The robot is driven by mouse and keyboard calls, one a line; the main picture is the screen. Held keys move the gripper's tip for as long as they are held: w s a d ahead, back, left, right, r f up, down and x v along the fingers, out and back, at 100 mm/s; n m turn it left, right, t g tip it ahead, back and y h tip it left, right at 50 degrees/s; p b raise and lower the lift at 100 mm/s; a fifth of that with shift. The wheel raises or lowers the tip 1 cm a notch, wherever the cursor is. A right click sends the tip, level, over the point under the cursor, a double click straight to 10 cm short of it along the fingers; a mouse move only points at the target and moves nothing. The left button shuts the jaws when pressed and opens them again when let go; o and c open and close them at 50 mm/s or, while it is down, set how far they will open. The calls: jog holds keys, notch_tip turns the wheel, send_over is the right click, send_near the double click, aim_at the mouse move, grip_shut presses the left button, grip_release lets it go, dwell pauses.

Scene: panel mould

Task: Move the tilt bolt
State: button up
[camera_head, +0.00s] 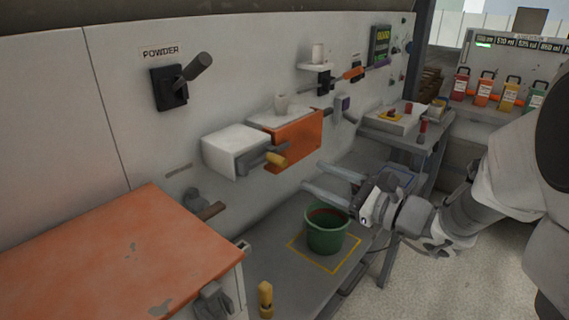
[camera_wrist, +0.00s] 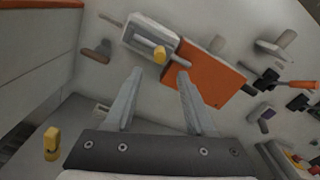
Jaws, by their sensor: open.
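No readable label marks the tilt bolt. One candidate is a grey bolt with a yellow knob (camera_head: 275,160) on the front of the pale wall box; its knob also shows in the wrist view (camera_wrist: 159,55). Another yellow knob (camera_head: 265,296) stands upright low by the orange-topped cabinet, and it shows at the lower left of the wrist view (camera_wrist: 51,143). My gripper (camera_head: 313,177) is open and empty, to the right of the box's knob and above the bucket. In the wrist view the knob appears between and just beyond my fingertips (camera_wrist: 159,74), apart from them.
A green bucket (camera_head: 326,232) stands inside a yellow floor outline below my gripper. An orange plate (camera_head: 298,139) juts beside the pale box (camera_head: 236,150). The orange-topped cabinet (camera_head: 110,255) fills the left. A black POWDER lever (camera_head: 185,80) is above. Coloured bottles (camera_head: 484,91) stand at the back right.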

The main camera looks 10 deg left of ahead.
aim_at(285, 164)
jog(key=x, duration=0.9)
jog(key=shift+w+a, duration=0.15)
jog(key=shift+a, duration=0.05)
grip_shut()
dwell(1.0)
